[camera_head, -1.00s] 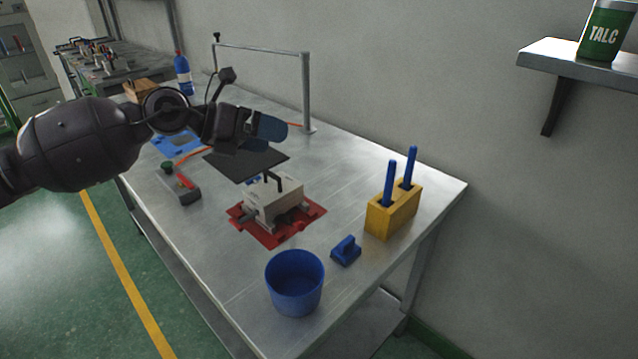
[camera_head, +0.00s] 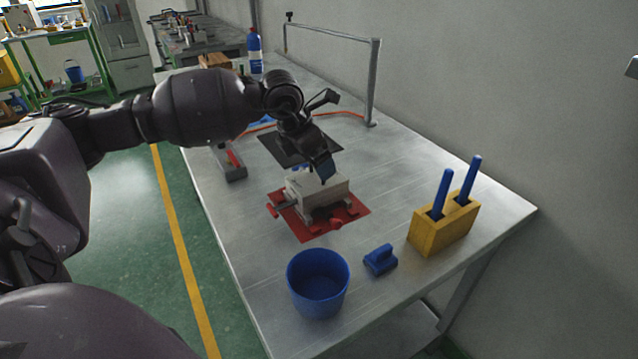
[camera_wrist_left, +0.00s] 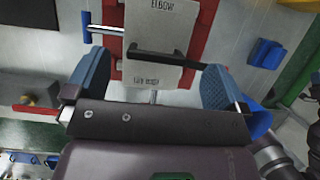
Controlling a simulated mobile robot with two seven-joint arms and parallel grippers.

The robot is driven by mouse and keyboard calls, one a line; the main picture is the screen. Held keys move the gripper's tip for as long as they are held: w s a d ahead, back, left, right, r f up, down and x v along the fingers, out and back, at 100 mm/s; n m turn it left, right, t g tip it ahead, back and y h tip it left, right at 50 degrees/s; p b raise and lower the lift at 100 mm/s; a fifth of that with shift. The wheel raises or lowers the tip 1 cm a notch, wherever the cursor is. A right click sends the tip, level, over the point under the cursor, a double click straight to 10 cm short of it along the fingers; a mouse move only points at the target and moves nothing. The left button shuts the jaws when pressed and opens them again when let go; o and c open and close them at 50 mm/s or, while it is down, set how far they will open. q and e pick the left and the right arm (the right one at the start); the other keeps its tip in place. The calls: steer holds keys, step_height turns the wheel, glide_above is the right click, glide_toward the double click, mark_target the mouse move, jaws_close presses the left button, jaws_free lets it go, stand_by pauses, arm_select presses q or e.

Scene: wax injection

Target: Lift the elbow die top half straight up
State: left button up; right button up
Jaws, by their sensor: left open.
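The elbow die (camera_head: 318,192) is a pale block on a red mat (camera_head: 348,221) on the metal table. In the left wrist view its top half (camera_wrist_left: 160,20) shows the word ELBOW and a dark handle (camera_wrist_left: 165,57) across it. My left gripper (camera_head: 325,176) points down just over the die in the head view. In the left wrist view the blue fingertips of my left gripper (camera_wrist_left: 152,82) are apart, one on each side of the die's near end, with nothing held. The head view hides the handle behind the gripper. My right gripper is not in view.
A blue bucket (camera_head: 318,284), a blue brush-like block (camera_head: 380,260) and a yellow holder (camera_head: 443,229) with two blue rods stand in front and right of the die. A grey device (camera_head: 229,161) and a dark plate (camera_head: 287,149) lie behind. A metal frame (camera_head: 373,85) stands further back.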

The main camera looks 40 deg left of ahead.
mark_target(317, 177)
arm_select(q)
steer(key=shift+b+x, duration=0.45)
steer(key=shift+x, duration=2.7)
steer(key=shift+a+r, duration=0.1)
steer(key=shift+a, duration=0.1)
steer(key=c, duration=1)
steer(key=shift+r, duration=0.15)
steer(key=c, duration=0.3)
